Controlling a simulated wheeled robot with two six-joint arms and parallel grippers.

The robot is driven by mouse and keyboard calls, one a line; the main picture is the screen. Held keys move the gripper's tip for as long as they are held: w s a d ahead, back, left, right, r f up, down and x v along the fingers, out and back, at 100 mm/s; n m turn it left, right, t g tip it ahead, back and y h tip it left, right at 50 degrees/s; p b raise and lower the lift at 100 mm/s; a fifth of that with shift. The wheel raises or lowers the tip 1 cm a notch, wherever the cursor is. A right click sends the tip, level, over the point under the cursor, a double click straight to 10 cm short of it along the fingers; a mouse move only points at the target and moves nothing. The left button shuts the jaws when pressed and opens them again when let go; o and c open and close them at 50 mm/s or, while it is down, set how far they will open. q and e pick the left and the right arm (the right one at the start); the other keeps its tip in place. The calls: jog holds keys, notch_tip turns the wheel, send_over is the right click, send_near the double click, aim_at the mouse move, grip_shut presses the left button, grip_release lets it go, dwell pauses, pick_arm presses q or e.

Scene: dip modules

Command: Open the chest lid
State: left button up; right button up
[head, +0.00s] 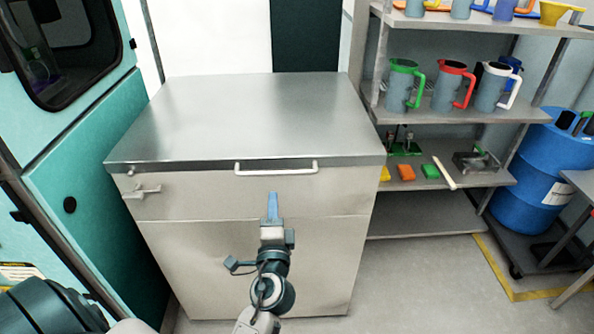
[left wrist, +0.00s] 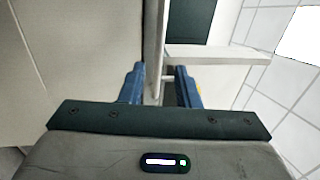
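The chest (head: 255,265) is a pale beige box with its brushed-metal lid (head: 250,110) lying shut on top. A white bar handle (head: 277,169) runs along the lid's front edge. My left gripper (head: 272,195) is in front of the chest, just below the handle in the head view. In the left wrist view its two blue fingers (left wrist: 160,85) stand apart, with a pale bar, apparently the handle (left wrist: 154,45), running between them. A gap shows beside the bar, and I cannot tell whether either finger touches it. My right gripper is in neither view.
A latch (head: 142,191) sits on the chest's front left. A teal cabinet (head: 95,165) stands close on the left. Shelves with pitchers (head: 449,85) and small coloured items stand on the right, with a blue barrel (head: 530,170) beyond. The space above the lid is clear.

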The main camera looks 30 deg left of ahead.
aim_at(273, 173)
pick_arm(q)
jog(key=p+x, duration=0.3)
jog(key=x, duration=0.7)
jog(key=shift+w+a+p, duration=0.2)
jog(key=shift+a+p, duration=0.1)
jog(key=shift+p, duration=0.1)
jog(key=shift+f, duration=0.1)
grip_shut()
